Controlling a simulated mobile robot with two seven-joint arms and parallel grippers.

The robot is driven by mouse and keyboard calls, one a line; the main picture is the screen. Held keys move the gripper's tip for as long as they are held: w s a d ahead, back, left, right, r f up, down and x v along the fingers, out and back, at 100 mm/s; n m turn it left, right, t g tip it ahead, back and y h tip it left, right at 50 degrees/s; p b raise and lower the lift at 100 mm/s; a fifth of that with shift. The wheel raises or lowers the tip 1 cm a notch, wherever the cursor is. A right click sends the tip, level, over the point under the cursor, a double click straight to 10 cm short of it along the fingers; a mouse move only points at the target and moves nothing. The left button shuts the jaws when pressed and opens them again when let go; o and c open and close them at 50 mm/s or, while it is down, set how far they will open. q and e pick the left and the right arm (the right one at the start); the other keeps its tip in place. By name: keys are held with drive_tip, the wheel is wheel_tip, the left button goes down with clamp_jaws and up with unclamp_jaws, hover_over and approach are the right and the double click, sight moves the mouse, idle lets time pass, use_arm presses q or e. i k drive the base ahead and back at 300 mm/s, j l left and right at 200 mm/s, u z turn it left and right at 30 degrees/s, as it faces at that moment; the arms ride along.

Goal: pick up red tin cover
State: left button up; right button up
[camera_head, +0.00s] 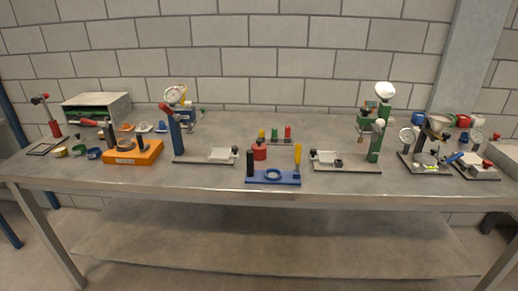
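A small red round piece with a dark knob-like top (259,152) stands in the middle of the table, just behind the blue fixture. It may be the red tin cover, but it is too small to be sure. Another red round object (463,120) stands at the back right, partly behind other equipment. Neither of my grippers is in view.
A blue fixture (273,177) with a black post and a yellow-handled post is at the front edge. An orange block (133,152) and several small round tins (60,152) are at left.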

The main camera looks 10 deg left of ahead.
sight(259, 148)
drive_tip(key=i+l+u, duration=0.2)
drive_tip(key=i, duration=0.25)
drive_tip(key=i+l+u, duration=0.2)
drive_tip(key=i, duration=0.25)
